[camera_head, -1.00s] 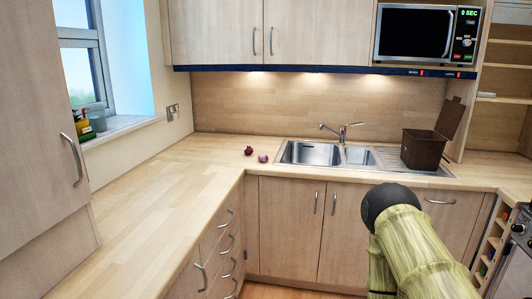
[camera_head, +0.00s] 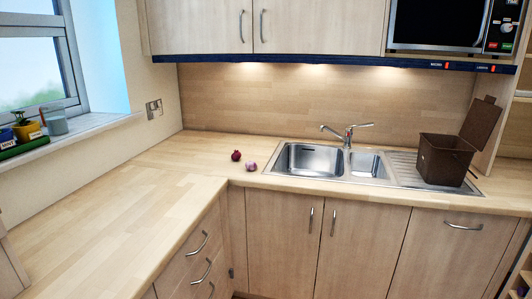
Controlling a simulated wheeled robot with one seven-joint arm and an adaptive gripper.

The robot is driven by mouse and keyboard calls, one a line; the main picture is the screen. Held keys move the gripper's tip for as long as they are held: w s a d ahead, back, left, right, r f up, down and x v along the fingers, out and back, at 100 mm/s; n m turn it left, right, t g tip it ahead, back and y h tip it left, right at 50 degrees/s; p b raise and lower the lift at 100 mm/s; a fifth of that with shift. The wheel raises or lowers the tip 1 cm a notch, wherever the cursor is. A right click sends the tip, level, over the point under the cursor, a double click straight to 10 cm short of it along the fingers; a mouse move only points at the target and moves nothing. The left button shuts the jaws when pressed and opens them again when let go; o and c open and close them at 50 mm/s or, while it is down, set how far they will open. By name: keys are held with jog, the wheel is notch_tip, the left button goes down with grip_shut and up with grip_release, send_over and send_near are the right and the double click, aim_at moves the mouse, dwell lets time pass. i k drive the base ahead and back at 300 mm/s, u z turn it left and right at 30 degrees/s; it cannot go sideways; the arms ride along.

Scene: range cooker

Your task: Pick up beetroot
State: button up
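A small dark red round vegetable, which looks like the beetroot (camera_head: 236,155), lies on the wooden counter in the corner area, left of the sink. A paler purple-pink round item (camera_head: 251,166) lies just right of it and nearer the counter's front edge; it looks like an onion, but it is too small to be sure. The two sit close together. My gripper is not in view.
A steel sink (camera_head: 310,158) with a tap (camera_head: 347,131) is right of the vegetables. A brown lidded bin (camera_head: 444,160) stands on the drainer. Upper cabinets (camera_head: 318,27) and a microwave (camera_head: 437,25) hang above. The left counter (camera_head: 110,215) is clear.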

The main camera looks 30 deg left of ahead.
aim_at(237, 155)
jog(key=u, duration=0.25)
jog(key=i, duration=0.8)
jog(key=u, duration=1.05)
jog(key=i, duration=0.45)
jog(key=u, duration=0.45)
